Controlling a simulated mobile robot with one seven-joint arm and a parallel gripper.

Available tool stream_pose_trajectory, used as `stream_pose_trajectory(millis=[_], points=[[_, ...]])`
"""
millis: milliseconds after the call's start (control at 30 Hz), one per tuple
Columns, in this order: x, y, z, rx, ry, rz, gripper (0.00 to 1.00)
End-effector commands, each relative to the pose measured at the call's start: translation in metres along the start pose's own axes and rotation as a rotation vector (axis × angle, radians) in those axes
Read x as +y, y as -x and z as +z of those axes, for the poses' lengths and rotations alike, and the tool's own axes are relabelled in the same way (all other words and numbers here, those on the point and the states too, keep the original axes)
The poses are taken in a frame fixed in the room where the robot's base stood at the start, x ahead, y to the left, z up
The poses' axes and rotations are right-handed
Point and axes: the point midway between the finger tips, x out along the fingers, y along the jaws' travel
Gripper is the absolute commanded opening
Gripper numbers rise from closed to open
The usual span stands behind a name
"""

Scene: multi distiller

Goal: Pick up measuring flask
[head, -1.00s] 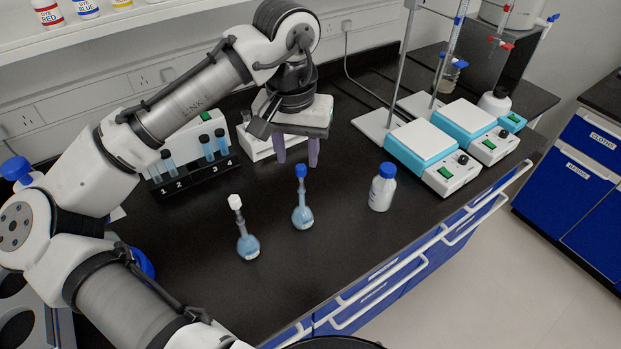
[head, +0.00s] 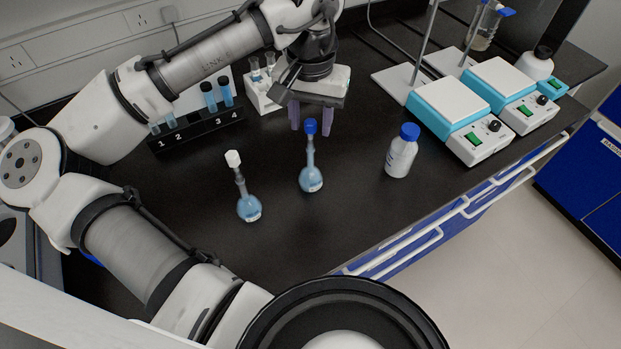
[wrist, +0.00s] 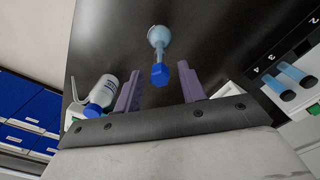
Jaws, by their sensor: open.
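Two measuring flasks with round bulbs of blue liquid and narrow necks stand upright on the black bench. One has a blue cap (head: 311,178); the other, to its left, has a white cap (head: 248,207). My gripper (head: 311,120) is open and empty, its two purple fingers pointing down just behind the blue-capped flask in the head view. In the wrist view, the blue-capped flask (wrist: 158,40) shows between and beyond the open fingers (wrist: 160,70), with its cap towards me. I cannot tell whether the fingers straddle the neck. The white-capped flask is not in the wrist view.
A white bottle with a blue cap (head: 401,154) stands to the right. Blue-and-white hotplates (head: 450,105) are at the back right. A black numbered tube rack (head: 190,132) and a white rack (head: 262,98) stand behind. The bench front is clear.

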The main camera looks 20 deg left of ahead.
Motion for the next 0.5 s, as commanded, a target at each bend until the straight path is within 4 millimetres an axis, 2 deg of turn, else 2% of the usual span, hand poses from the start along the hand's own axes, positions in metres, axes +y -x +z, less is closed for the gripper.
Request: stream_pose_trajectory(millis=[267, 500], points=[[0.0, -0.011, 0.0, 0.0, 0.0, -0.001, 0.4], [-0.001, -0.038, 0.001, -0.001, 0.0, -0.002, 0.4]])
